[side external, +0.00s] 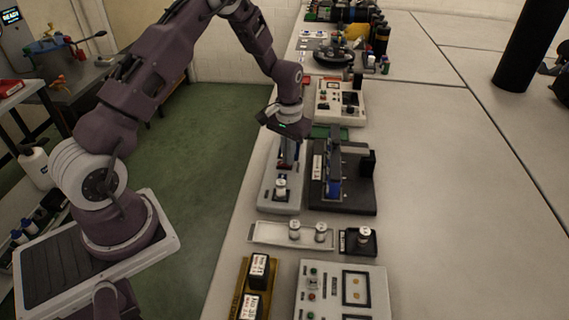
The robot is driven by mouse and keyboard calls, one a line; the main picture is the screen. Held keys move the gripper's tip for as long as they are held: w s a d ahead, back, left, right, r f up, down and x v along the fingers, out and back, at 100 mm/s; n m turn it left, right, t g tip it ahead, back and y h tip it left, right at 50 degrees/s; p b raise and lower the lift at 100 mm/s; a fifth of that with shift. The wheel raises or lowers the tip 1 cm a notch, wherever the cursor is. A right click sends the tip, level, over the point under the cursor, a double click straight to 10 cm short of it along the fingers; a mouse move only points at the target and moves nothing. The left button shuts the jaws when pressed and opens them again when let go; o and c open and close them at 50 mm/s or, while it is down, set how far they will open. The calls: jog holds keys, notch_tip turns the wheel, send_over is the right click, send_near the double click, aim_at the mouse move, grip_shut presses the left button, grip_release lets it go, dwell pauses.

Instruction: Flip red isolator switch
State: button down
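I cannot make out a red isolator switch for certain. A cream control box (332,278) at the front of the bench has small knobs or buttons and two framed windows; its lower part is cut off by the picture edge. A second cream box (328,112) with dark parts on top stands farther back, behind my gripper. My gripper (290,150) points down above the back end of a grey fixture (270,196). Its fingers are small and dark here, so their opening cannot be told, and I see nothing clearly held.
A black fixture (362,202) with a blue part stands right of the grey one. A white tray (268,234) holds small metallic cylinders. A small black block (347,243) carries another. A yellowish holder (238,298) holds labelled dark blocks.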

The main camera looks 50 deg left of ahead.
jog(key=shift+r, duration=3.45)
jog(key=shift+r, duration=0.1)
notch_tip(320, 180, up, 7)
jog(key=t, duration=0.1)
send_over(289, 175)
jog(key=s+d+r+m+t, duration=0.1)
jog(key=s+d+r, duration=0.1)
jog(key=s+r, duration=0.25)
jog(key=s+d+r+t, duration=0.1)
jog(key=s+d+r, duration=0.25)
jog(key=r, duration=0.25)
jog(key=s+d+r+m+t, duration=0.1)
jog(key=s+d+r, duration=0.1)
jog(key=s, duration=0.7)
jog(key=s+d+r+m+t, duration=0.1)
jog(key=s+d+r, duration=0.1)
jog(key=s, duration=0.7)
jog(key=shift+s+t, duration=0.15)
jog(key=shift+t, duration=0.15)
